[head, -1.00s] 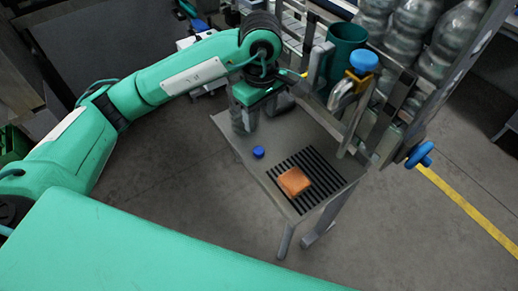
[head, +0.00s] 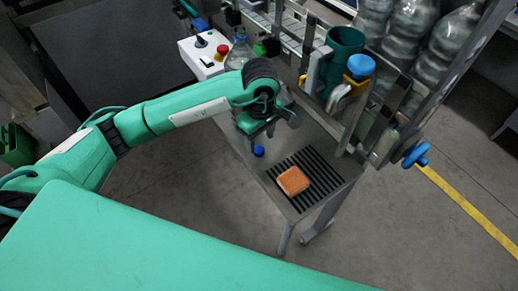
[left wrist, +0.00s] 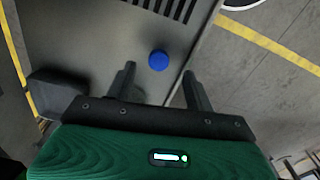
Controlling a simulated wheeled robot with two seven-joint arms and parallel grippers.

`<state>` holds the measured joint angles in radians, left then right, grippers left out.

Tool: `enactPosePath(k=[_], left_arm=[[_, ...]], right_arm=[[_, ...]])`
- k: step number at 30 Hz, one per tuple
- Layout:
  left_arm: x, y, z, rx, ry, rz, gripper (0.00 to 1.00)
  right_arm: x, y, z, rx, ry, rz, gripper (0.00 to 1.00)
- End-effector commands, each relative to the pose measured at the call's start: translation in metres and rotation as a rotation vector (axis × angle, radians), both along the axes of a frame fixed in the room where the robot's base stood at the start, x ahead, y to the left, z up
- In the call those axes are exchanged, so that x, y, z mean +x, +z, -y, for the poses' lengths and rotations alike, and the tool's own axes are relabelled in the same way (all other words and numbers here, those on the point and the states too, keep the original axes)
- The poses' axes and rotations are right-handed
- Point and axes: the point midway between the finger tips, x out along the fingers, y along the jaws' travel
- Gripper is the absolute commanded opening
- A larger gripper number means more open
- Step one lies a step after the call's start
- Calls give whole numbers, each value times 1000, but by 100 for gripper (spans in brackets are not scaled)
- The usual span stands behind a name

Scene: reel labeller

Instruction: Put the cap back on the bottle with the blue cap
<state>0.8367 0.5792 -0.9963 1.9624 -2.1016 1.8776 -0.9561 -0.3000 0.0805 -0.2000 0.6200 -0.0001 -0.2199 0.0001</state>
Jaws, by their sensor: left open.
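The loose blue cap (head: 258,151) lies on the grey metal table, left of the slotted grate. It also shows in the left wrist view (left wrist: 158,60), just ahead of and between the fingertips. My left gripper (head: 261,134) is open and empty, above and close to the cap, pointing down. Its two fingers show apart in the left wrist view (left wrist: 159,76). A clear bottle (head: 238,55) stands beyond my left wrist, partly hidden by it; I cannot tell whether it has a cap. My right gripper is not in view.
An orange sponge (head: 293,181) lies on the slotted grate (head: 327,178). A white control box (head: 200,62) with a red button is at the back. A green cup (head: 344,42) and the machine's metal frame stand right of the arm. The table's front left is clear.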

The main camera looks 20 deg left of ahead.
Motion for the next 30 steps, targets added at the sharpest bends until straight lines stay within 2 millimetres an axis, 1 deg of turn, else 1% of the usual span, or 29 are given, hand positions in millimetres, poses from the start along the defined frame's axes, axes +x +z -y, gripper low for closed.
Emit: enactPosePath(k=[1, 6, 9, 12, 15, 23, 24, 25, 29, 30], left_arm=[[0, -2, -1, 2, 2, -5, 54], [2, -22, -4, 0, 2, -7, 54], [3, -36, -4, 1, 2, -5, 54], [3, -45, -4, 1, 0, -3, 54], [3, -48, -4, 0, 0, -2, 54], [4, -48, -4, 0, 0, -1, 54], [4, -48, -4, 0, 0, -1, 52], [4, -48, -4, 0, 0, -1, 46], [4, -48, -4, 0, 0, -1, 20], [4, -48, -4, 0, 0, -1, 12]], right_arm=[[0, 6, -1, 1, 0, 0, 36], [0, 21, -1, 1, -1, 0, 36], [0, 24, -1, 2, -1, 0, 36], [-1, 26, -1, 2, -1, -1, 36], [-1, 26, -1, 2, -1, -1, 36], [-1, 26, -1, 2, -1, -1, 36], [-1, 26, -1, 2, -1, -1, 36], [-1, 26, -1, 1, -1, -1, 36], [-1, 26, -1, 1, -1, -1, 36], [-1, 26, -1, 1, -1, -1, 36]])
